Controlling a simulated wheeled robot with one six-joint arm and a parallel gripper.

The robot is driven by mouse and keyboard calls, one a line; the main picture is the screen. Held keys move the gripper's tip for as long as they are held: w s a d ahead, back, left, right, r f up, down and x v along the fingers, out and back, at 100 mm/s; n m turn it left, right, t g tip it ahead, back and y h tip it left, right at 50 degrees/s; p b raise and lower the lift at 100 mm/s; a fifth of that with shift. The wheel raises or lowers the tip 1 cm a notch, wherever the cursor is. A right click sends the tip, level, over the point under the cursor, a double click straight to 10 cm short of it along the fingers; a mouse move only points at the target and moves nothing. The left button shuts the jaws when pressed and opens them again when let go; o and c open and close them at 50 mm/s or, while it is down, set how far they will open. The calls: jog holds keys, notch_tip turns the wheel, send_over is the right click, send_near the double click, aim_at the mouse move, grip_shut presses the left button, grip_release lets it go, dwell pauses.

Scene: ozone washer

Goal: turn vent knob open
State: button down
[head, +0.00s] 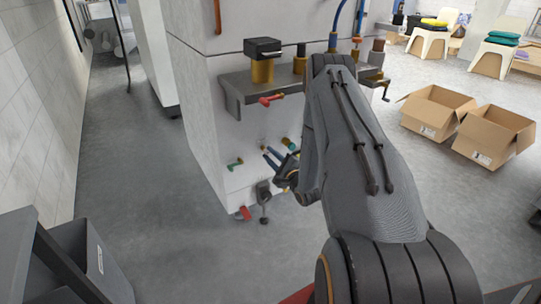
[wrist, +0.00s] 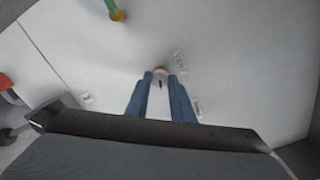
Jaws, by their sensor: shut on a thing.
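The vent knob appears to be the small tan round knob (wrist: 160,69) on the white panel in the wrist view, with a dark mark just below it. The two blue fingers of my gripper (wrist: 160,77) are closed in on either side of it, their tips at the knob. In the head view my gripper (head: 267,153) reaches the front of the white cabinet (head: 205,120) at its lower panel. The knob is small there and partly hidden by the fingers, and its turn angle cannot be told.
A red-handled valve (head: 271,99) is above, under a grey shelf (head: 245,84). A grey lever (head: 264,203) is below. Cardboard boxes (head: 436,112) stand at right.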

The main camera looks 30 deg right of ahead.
dwell(0.5)
jog(key=c, duration=1.5)
grip_release()
jog(key=shift+c, duration=0.2)
jog(key=s+p, duration=0.1)
jog(key=s, duration=0.6)
jog(key=shift+s, duration=0.4)
jog(key=shift+d, duration=0.1)
